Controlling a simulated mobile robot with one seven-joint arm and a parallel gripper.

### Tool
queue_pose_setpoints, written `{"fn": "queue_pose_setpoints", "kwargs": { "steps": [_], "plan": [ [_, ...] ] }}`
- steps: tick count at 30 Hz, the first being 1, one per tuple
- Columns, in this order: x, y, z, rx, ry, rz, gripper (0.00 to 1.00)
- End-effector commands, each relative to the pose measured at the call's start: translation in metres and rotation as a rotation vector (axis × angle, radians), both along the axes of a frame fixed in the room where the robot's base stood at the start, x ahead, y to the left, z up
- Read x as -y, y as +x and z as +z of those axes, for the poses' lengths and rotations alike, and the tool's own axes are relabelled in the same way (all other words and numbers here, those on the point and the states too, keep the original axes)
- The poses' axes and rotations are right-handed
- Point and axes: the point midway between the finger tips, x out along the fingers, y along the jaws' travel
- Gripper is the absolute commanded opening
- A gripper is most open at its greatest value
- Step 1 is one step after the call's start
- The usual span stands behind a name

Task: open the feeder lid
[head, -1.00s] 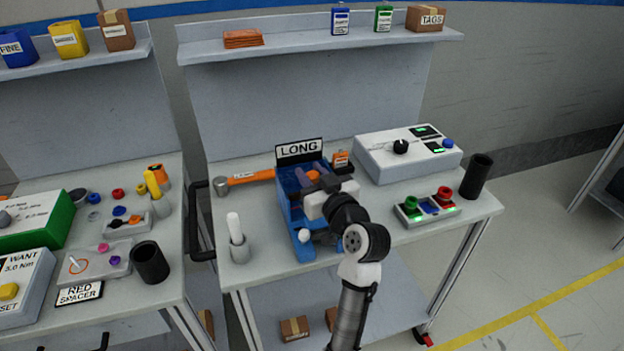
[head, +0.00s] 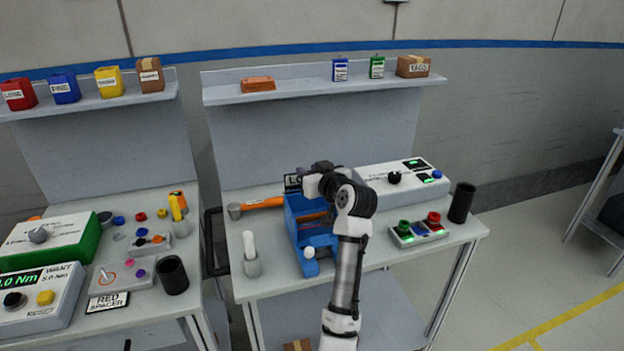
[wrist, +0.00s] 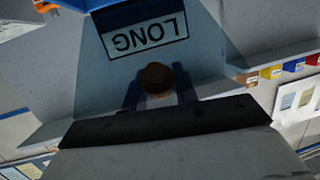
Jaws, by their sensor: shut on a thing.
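The feeder is a blue box (head: 312,252) on the middle bench, with a LONG sign at its back (wrist: 145,36). In the head view my arm covers part of the box and sign. In the wrist view my gripper (wrist: 157,82) is shut on a round brown knob (wrist: 155,74), between two dark fingers. A see-through bluish panel, which looks like the feeder lid (wrist: 215,75), spreads around the knob, with the sign showing through it. The head view shows my gripper (head: 312,184) above the back of the box. Orange pieces show inside; the lid's exact angle is unclear there.
An orange-handled hammer (head: 260,203) lies left of the box. To the right are a grey console (head: 385,180), a button box (head: 420,232) and a black cup (head: 461,204). A shelf is above.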

Motion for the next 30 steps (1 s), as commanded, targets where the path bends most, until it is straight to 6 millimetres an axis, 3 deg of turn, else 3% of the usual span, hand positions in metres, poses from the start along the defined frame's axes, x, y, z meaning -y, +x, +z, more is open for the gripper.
{"fn": "queue_pose_setpoints", "kwargs": {
  "steps": [1, 12, 30],
  "plan": [
    [0.0, 0.008, 0.015, -0.04, -0.016, -0.001, 0.0],
    [-0.009, 0.042, 0.018, -0.364, -0.12, -0.002, 0.0],
    [-0.017, 0.065, 0.013, -0.642, -0.207, -0.003, 0.0]
  ]
}}
